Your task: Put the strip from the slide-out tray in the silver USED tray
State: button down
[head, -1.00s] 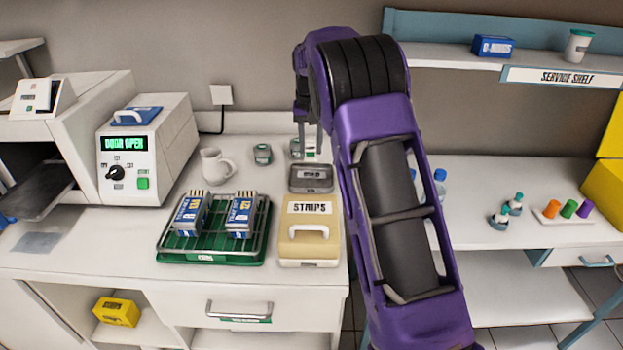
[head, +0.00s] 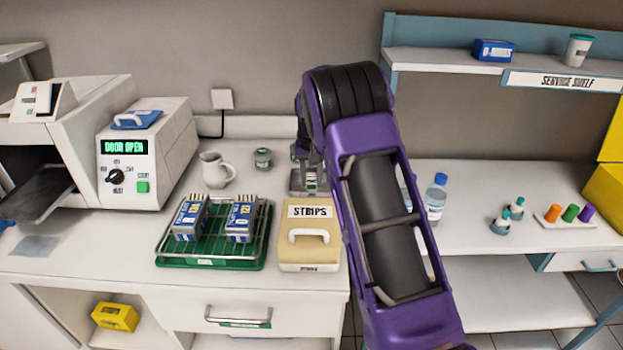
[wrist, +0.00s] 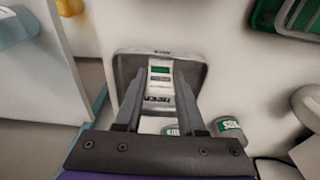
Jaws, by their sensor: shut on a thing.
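The silver tray (head: 294,187) stands on the counter behind the beige STRIPS box and is partly hidden by my gripper (head: 311,182). In the wrist view the silver tray (wrist: 124,67) lies directly below my gripper (wrist: 160,86). My fingers are shut on a small pale strip (wrist: 160,75) with a green patch and dark lettering. The strip shows between the fingertips, within the tray's outline; I cannot tell whether it touches the tray floor. The slide-out tray (head: 40,190) sticks out of the open white machine at the left, and I see no strip on it.
The beige STRIPS box (head: 310,240) stands close in front of the silver tray. A green rack (head: 210,262) with blue-grey packs is to its left. A white mug (head: 213,170) and small jars (head: 263,158) stand nearby. A bottle (head: 436,198) is right of my arm.

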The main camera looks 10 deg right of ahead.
jog(key=shift+f, duration=0.2)
jog(key=c, duration=0.5)
grip_release()
jog(key=shift+r, duration=0.1)
jog(key=r, duration=0.4)
jog(key=s+r, duration=0.1)
jog(key=r, duration=0.7)
jog(key=shift+s+a+r+p, duration=0.15)
jog(key=shift+s+p, duration=0.1)
jog(key=shift+p, duration=0.15)
